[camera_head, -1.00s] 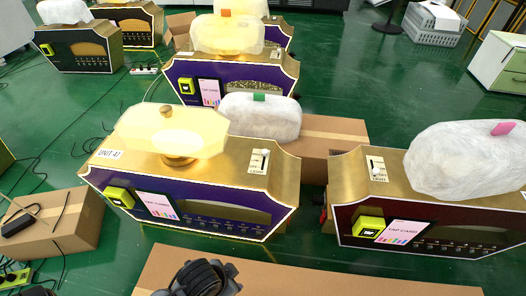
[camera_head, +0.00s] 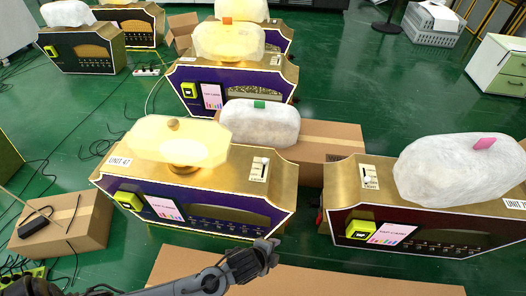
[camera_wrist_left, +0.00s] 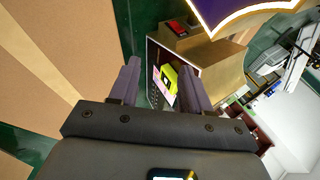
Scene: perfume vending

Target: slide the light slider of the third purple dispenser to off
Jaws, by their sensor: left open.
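Three purple dispensers with gold tops form a row going back: the front one (camera_head: 190,208), marked UNIT 47, a middle one (camera_head: 240,100) and a partly hidden back one (camera_head: 280,40). The front one has a pale slider plate (camera_head: 259,169) on its top right, with a white knob (camera_head: 264,160) at the plate's far end. My left gripper (camera_head: 272,246) is in front of and below this dispenser's lower right corner, apart from the slider. In the left wrist view its two fingers (camera_wrist_left: 160,75) are spread with nothing between them. My right gripper is not in view.
A dark red dispenser (camera_head: 400,238) stands to the right across a narrow gap. Cardboard lies in front (camera_head: 330,283), and a box (camera_head: 320,140) stands behind. A cloudy yellowish block (camera_head: 180,140) covers much of the front dispenser's top. Cables lie on the green floor at left.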

